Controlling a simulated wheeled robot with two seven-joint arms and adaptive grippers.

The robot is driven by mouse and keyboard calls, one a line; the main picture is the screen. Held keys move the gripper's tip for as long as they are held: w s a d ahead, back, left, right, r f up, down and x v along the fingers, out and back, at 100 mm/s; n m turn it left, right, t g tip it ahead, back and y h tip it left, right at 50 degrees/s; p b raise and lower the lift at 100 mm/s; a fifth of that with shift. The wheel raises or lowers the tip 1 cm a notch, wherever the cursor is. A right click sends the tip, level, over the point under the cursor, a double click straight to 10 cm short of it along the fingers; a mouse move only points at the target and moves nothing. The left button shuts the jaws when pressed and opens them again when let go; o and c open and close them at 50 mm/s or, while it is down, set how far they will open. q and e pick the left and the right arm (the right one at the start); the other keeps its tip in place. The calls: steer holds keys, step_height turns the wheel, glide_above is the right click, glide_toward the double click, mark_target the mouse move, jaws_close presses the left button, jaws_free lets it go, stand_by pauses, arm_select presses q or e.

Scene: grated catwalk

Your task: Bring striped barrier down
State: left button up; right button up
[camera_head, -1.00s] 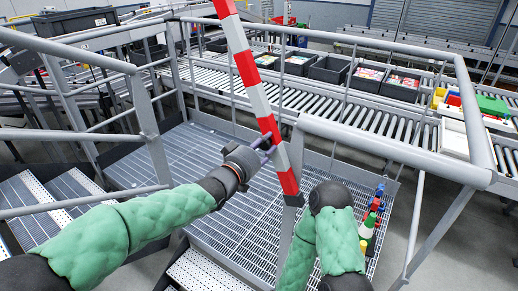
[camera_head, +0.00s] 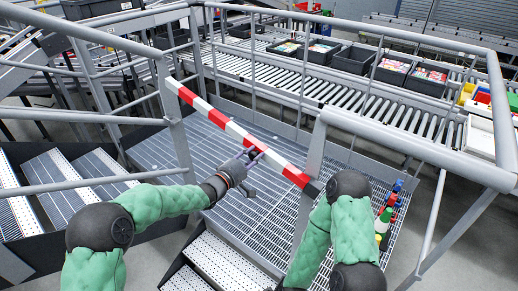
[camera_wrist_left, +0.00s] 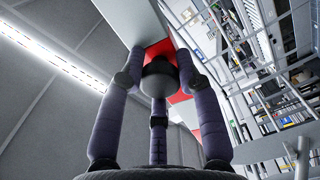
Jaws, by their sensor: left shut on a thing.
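The red-and-white striped barrier (camera_head: 217,117) slopes across the opening in the railing in the head view, from the left post down to the dark pivot end near the right post. My left gripper (camera_head: 252,157) is shut on the barrier, on its right half. In the left wrist view, the fingers of the left gripper (camera_wrist_left: 160,62) close around the barrier (camera_wrist_left: 130,18), whose white and red faces show between and above them. My right arm is folded at the right in the head view, and its gripper is out of view.
Grey railing posts (camera_head: 178,125) stand at both sides of the opening. Beyond lies a grated platform (camera_head: 225,165), with a roller conveyor (camera_head: 285,80) carrying several bins behind it. White-edged steps (camera_head: 225,262) are below. Bottles (camera_head: 384,220) stand at the right.

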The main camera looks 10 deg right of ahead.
arm_select(q)
steer(key=shift+w+a+f+n+b, duration=0.2)
steer(key=shift+f+n, duration=0.3)
steer(key=shift+f, duration=0.35)
steer(key=shift+w+a+f+n+b, duration=0.15)
steer(key=shift+f+n+b, duration=0.1)
steer(key=shift+f+n, duration=0.4)
steer(key=shift+w+a+f+n+b, duration=0.1)
steer(key=shift+w+f+n+b, duration=0.2)
steer(key=shift+f, duration=0.7)
steer(key=shift+s+f, duration=0.15)
steer(key=shift+s, duration=0.05)
steer(key=o, duration=1)
steer(key=shift+c, duration=0.2)
steer(key=shift+o, duration=1)
steer(key=shift+w+f, duration=0.1)
steer(key=v, duration=1.2)
steer(key=shift+f, duration=0.15)
